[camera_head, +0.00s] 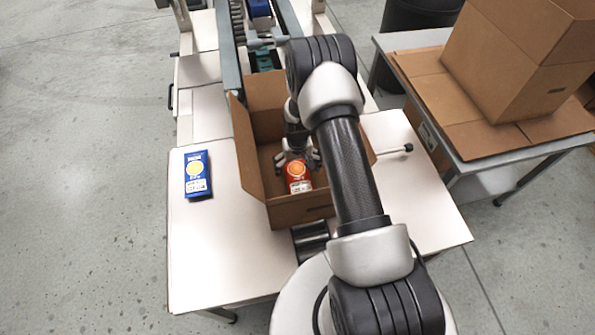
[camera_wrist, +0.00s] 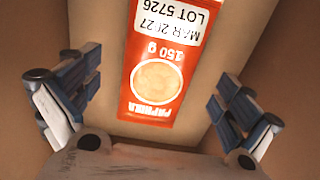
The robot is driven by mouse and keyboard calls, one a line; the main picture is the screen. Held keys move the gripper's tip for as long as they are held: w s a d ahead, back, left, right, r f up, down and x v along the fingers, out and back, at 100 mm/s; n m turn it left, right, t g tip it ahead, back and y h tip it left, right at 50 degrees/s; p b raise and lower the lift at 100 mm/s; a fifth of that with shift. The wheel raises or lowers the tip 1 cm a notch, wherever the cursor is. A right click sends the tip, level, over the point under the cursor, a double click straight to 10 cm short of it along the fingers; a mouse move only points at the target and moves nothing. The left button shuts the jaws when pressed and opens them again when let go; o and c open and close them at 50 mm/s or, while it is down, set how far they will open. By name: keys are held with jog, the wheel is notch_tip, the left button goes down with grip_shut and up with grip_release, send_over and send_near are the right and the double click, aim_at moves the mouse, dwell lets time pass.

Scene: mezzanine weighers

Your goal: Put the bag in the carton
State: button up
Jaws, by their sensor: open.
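An orange-red paprika bag (camera_head: 298,178) with a white date label lies inside the open brown carton (camera_head: 287,212). In the wrist view the bag (camera_wrist: 158,75) lies on the carton's floor, between and beyond my fingers, apart from them. My gripper (camera_head: 297,158) is down inside the carton, over the bag. In the wrist view my gripper (camera_wrist: 150,112) has its fingers spread wide with nothing between the tips. My arm hides part of the carton's right side.
The white table (camera_head: 215,245) has free room in front and at left. A conveyor (camera_head: 240,50) runs behind the carton. A grey side table at right holds flattened cardboard (camera_head: 425,85) and a large box (camera_head: 515,60). A black bin (camera_head: 420,15) stands behind.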

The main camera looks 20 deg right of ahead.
notch_tip(320, 180, up, 9)
jog(key=p, duration=0.2)
notch_tip(320, 180, up, 14)
jog(key=t, duration=0.1)
send_over(297, 172)
jog(key=a, duration=0.2)
jog(key=s+a+r+n+t, duration=0.1)
jog(key=s+a+r, duration=0.15)
jog(key=r, duration=0.35)
jog(key=s+a+r, duration=0.1)
jog(key=s+r, duration=0.3)
jog(key=r, duration=0.3)
jog(key=s+a+r+t, duration=0.1)
jog(key=s+r, duration=0.2)
jog(key=s, duration=0.4)
jog(key=s+a+r, duration=0.2)
jog(key=s+r, duration=0.2)
jog(key=s, duration=0.3)
jog(key=s+a+r+n+t, duration=0.1)
jog(key=s+r, duration=0.3)
jog(key=s, duration=0.3)
jog(key=shift+s+a+r+t, duration=0.15)
jog(key=shift+s+a+t, duration=0.15)
jog(key=shift+s+a, duration=0.1)
